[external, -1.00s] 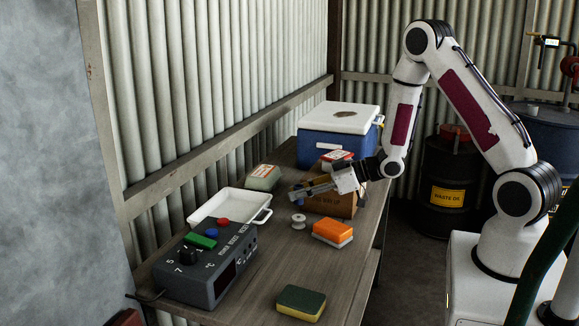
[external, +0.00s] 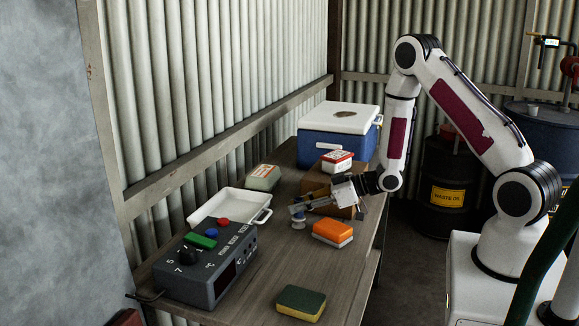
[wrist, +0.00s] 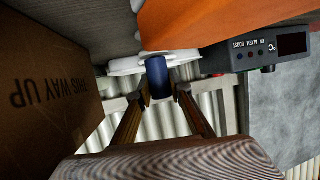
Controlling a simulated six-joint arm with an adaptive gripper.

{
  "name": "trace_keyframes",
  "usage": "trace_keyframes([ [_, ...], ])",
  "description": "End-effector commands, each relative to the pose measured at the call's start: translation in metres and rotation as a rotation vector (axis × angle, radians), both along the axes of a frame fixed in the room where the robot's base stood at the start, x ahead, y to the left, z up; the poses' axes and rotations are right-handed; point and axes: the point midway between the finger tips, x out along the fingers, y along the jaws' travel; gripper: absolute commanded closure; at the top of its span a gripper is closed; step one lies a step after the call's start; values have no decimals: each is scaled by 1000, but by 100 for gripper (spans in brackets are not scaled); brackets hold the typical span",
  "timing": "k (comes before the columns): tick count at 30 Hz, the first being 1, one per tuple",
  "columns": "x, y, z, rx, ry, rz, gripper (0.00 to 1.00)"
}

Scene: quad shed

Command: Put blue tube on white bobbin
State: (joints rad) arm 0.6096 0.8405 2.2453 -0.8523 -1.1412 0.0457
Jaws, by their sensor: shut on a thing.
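The blue tube (external: 297,210) is between the fingertips of my gripper (external: 301,207), which is shut on it. In the wrist view the tube (wrist: 157,76) is held between both fingers. The white bobbin (external: 298,224) stands on the table directly below the tube in the external view, partly covered by it and the fingertips. I cannot tell whether tube and bobbin touch or are fully lined up. White shapes show behind the tube in the wrist view, but I cannot tell bobbin from tray there.
An orange-and-white sponge (external: 332,232) lies close to the right of the bobbin. The cardboard box (external: 318,183) is behind my gripper. The white tray (external: 215,207) and grey control box (external: 207,270) are to the left. A green-and-yellow sponge (external: 301,302) lies in front.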

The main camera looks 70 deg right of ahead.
Motion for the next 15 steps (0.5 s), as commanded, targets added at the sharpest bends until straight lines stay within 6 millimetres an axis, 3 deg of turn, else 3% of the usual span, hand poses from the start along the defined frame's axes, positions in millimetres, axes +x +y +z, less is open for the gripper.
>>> trace_keyframes([
  [9,0,0,-4,1,0,0,95],
  [10,0,0,-3,0,0,0,72],
  [11,0,0,-3,0,0,0,65],
  [15,0,0,-3,0,0,0,64],
])
